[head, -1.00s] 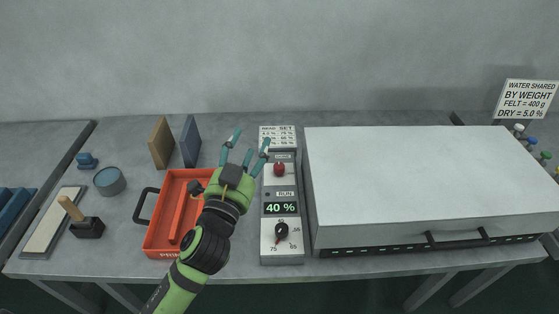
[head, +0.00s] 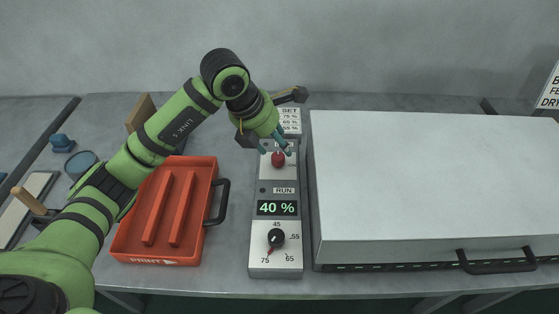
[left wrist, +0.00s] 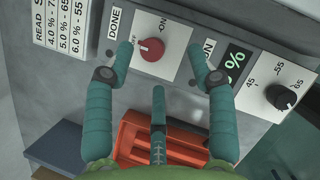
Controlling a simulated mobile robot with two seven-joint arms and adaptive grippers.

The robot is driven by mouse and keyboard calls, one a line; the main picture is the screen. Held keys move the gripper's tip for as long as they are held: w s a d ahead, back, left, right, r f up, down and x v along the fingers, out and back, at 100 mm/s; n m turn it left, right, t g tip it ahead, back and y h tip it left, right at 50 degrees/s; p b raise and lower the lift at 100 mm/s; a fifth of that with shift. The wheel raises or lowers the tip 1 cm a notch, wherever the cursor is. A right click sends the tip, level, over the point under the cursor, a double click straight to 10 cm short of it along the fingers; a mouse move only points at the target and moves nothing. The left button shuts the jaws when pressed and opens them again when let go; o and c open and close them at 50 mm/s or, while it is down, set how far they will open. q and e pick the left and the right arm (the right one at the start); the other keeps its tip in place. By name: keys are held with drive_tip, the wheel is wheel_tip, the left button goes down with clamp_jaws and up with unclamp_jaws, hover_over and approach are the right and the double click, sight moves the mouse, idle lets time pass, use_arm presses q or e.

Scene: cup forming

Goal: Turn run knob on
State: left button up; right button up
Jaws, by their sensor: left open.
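My left gripper (head: 276,146) is open over the knob. In the left wrist view, the fingers of my left gripper (left wrist: 160,52) spread to both sides of the knob, with a third finger below. I cannot tell whether they touch it. My right gripper is not in view.
An orange tray (head: 135,250) lies left, partly behind my arm. The white-topped unit (head: 430,185) stands close on the right. A sign (head: 291,116) is behind the box.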

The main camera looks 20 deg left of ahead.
sight(277, 156)
use_arm(q)
drive_tip(key=shift+w+a+f+y, duration=0.25)
drive_tip(key=shift+a+f+y, duration=0.25)
drive_tip(key=shift+a+f, duration=0.3)
drive_tip(key=p+x, duration=0.1)
drive_tip(key=x, duration=0.5)
drive_tip(key=shift+d, duration=0.2)
drive_tip(key=c, duration=1.1)
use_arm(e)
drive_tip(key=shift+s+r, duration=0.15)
